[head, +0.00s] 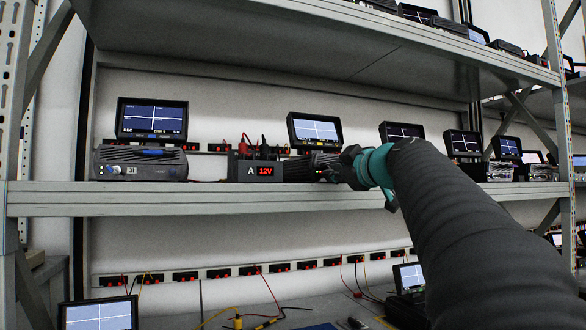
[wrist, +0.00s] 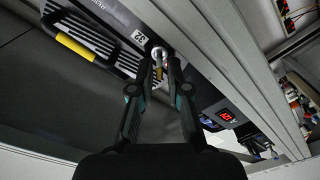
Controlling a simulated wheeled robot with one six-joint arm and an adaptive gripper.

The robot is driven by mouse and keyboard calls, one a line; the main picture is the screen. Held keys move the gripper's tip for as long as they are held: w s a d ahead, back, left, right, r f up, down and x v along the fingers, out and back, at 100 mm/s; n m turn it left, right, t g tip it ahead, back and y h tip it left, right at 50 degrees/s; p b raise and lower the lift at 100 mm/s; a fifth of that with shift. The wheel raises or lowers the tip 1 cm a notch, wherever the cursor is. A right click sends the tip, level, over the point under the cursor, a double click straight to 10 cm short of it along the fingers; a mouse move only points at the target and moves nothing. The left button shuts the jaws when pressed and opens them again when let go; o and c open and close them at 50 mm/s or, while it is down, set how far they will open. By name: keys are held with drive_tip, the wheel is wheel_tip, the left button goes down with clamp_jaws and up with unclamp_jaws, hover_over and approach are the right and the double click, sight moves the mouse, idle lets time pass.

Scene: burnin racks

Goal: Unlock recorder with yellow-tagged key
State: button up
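The recorder (wrist: 122,34) faces my gripper in the wrist view, which is turned nearly upside down. Its grey front carries a white number label, a silver round lock (wrist: 157,54) and a black handle with a yellow grip. My gripper (wrist: 162,66) is at the lock, its fingertips drawn close together around a small gold-coloured piece, apparently the key (wrist: 157,74). Its tag is not clearly seen, and I cannot tell how deep the key sits. In the head view, my gripper and arm hide most of this recorder (head: 318,160), under a lit monitor (head: 315,130).
A black 12V supply (head: 255,170) stands just left of my gripper, with red and black leads on top. Another recorder (head: 140,164) stands farther left. The shelf edge (head: 150,197) runs below, another shelf above. Loose cables lie on the lower level.

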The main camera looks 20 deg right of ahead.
drive_tip(key=shift+w, duration=0.2)
clamp_jaws()
drive_tip(key=shift+m, duration=0.4)
drive_tip(key=m+b, duration=0.1)
drive_tip(key=m, duration=0.1)
drive_tip(key=shift+d+f+m+b, duration=0.1)
drive_tip(key=shift+m+b, duration=0.2)
drive_tip(key=shift+m, duration=0.1)
drive_tip(key=m, duration=0.4)
drive_tip(key=shift+d+m, duration=0.1)
drive_tip(key=shift+m, duration=0.2)
drive_tip(key=m, duration=0.5)
drive_tip(key=shift+d, duration=0.15)
drive_tip(key=shift+d+m+p, duration=0.1)
drive_tip(key=shift+m+p, duration=0.2)
drive_tip(key=shift+m, duration=2.1)
